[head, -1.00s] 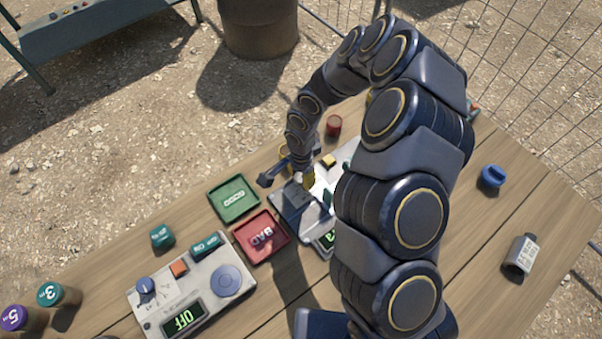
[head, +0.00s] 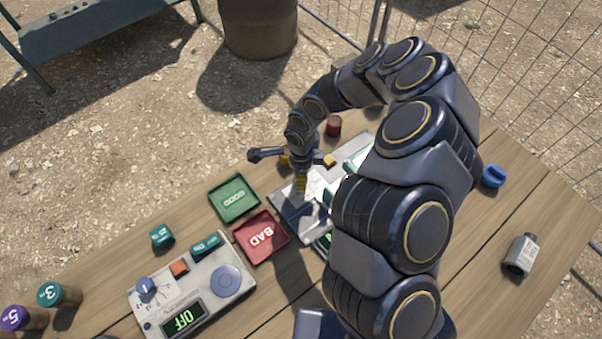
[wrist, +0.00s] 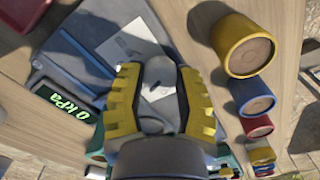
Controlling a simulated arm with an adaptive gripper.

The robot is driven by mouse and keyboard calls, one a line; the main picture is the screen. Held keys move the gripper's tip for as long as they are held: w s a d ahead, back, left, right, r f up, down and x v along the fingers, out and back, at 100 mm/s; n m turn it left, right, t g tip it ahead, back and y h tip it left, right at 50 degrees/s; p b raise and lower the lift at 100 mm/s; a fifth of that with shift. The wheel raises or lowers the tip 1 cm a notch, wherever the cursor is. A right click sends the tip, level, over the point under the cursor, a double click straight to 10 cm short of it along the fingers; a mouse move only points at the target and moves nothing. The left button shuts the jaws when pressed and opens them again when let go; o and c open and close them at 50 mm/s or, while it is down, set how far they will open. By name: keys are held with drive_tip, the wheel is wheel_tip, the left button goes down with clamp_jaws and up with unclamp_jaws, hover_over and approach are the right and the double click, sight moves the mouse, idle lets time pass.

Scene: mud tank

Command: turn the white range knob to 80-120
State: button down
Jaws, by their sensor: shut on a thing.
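In the wrist view, the white range knob (wrist: 161,74) is a round, pale cap with a dark pointer line, on a grey and white panel. My gripper (wrist: 158,78) has its yellow fingers on either side of the knob and is shut on it. The instrument (wrist: 65,50) has a green display (wrist: 67,102) reading "0 kPa". The range markings are too small to read. In the head view, my gripper (head: 300,184) points down at the instrument (head: 290,222). There my arm hides part of the instrument, and the knob cannot be made out.
A green GOOD tray (head: 217,211) and a red BAD tray (head: 242,254) lie left of the instrument. A second device (head: 205,318) reads OFF. A red cylinder (head: 334,125) stands behind my gripper. Yellow (wrist: 246,45) and blue (wrist: 252,96) cylinders stand nearby in the wrist view.

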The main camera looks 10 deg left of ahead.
drive_tip(key=m, duration=0.4)
drive_tip(key=shift+m, duration=0.3)
drive_tip(key=m, duration=0.3)
drive_tip(key=shift+m, duration=0.4)
drive_tip(key=m, duration=0.3)
drive_tip(key=shift+m, duration=2.2)
drive_tip(key=c, duration=0.6)
unclamp_jaws()
drive_tip(key=shift+c, duration=0.2)
